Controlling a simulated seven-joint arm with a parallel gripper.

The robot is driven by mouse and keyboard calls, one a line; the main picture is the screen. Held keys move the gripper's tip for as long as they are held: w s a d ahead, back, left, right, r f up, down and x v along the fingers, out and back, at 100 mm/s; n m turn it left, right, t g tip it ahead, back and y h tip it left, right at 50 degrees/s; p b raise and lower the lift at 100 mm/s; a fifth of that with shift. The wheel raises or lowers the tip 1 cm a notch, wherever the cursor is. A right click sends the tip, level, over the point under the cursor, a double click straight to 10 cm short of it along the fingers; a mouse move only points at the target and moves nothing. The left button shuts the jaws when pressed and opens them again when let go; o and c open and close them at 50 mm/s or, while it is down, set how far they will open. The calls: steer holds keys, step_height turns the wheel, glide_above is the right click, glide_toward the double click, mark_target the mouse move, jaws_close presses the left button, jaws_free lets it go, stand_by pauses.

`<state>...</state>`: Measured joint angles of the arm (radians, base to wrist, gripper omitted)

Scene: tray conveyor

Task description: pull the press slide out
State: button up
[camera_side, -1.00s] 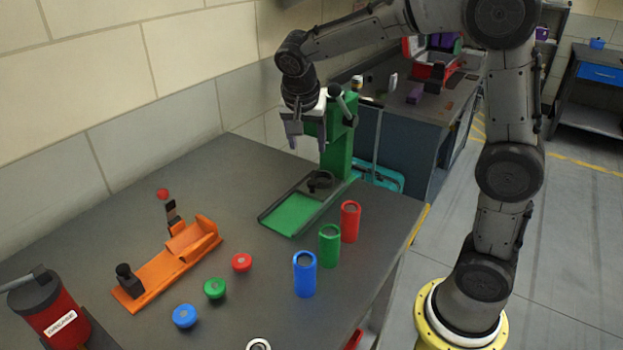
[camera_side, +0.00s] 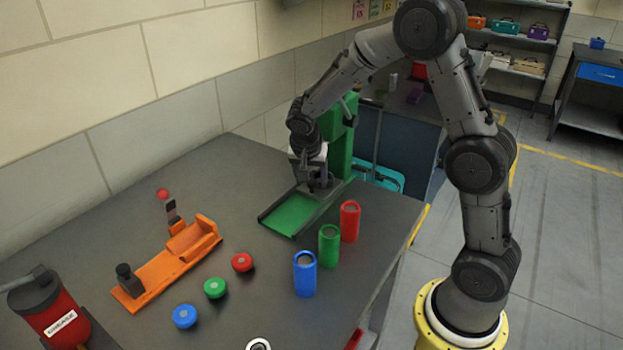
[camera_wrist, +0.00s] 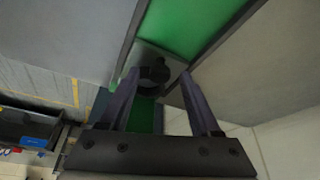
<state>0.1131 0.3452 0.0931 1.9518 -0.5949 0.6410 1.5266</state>
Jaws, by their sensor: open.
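The green press (camera_side: 342,140) stands at the back of the table by its right edge. Its low base is a dark-railed track with a green bed (camera_side: 292,213). The press slide shows in the wrist view as a grey plate (camera_wrist: 143,55) with a round black holder (camera_wrist: 155,73) on it, at the column end of the track. My gripper (camera_side: 316,187) is lowered over the slide beside the column. In the wrist view my open fingers (camera_wrist: 159,78) stand on either side of the black holder. I cannot tell whether they touch it. In the side view my gripper mostly hides the slide.
Red (camera_side: 350,221), green (camera_side: 329,245) and blue (camera_side: 304,273) cylinders stand right of the track. Red, green and blue caps and an orange fixture (camera_side: 168,263) lie to its left and front. A red canister (camera_side: 55,312) is at front left.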

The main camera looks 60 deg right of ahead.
steer(key=shift+f, duration=0.2)
jaws_close()
stand_by(0.3)
stand_by(1.1)
